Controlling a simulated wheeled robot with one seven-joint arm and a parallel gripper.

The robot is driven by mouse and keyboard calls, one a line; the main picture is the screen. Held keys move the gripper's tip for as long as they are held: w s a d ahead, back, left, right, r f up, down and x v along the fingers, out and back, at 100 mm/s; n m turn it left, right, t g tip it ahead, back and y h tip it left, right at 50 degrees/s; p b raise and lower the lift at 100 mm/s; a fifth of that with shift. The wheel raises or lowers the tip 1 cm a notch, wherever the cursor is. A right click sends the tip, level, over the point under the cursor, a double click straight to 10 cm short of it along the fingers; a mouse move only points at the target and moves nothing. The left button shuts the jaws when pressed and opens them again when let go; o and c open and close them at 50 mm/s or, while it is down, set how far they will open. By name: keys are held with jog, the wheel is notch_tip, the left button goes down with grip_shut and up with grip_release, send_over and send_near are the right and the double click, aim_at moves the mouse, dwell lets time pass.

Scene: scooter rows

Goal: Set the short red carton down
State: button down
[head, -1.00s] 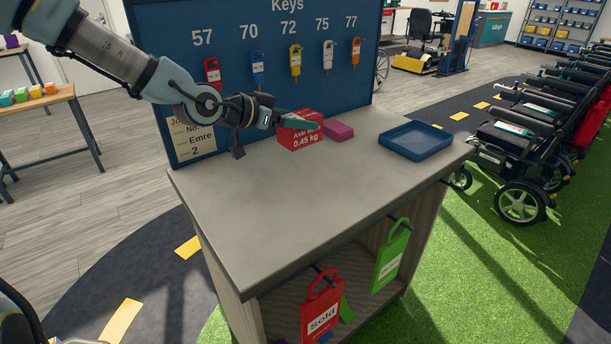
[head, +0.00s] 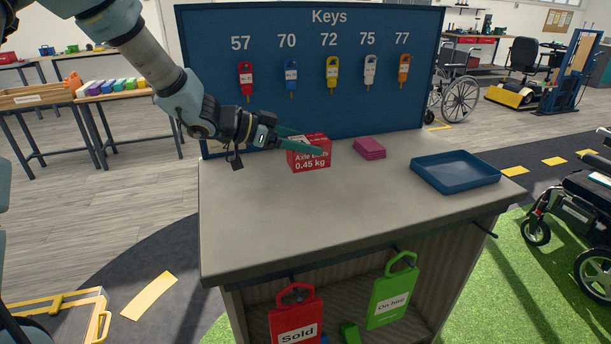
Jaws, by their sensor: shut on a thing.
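The short red carton (head: 309,162) is a small box with white lettering that reads "Axle ... 0.45 kg". It is upright at the back of the grey counter top (head: 290,215), just in front of the blue key board. My gripper (head: 306,142) reaches in from the left, with its green fingers shut on the carton, one finger crossing its front face. The carton's base is at or very close to the counter; I cannot tell whether it touches. Part of the printed name is hidden behind the finger.
A blue tray (head: 455,172) stands at the counter's right end. The key board (head: 310,75) with several hanging keys rises behind. The counter's front and left are clear. Red (head: 297,322) and green (head: 391,295) tags hang below.

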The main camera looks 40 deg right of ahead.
aim_at(305, 168)
jog(key=shift+f+p, duration=0.35)
jog(key=shift+f, duration=2.85)
jog(key=shift+f, duration=0.15)
grip_release()
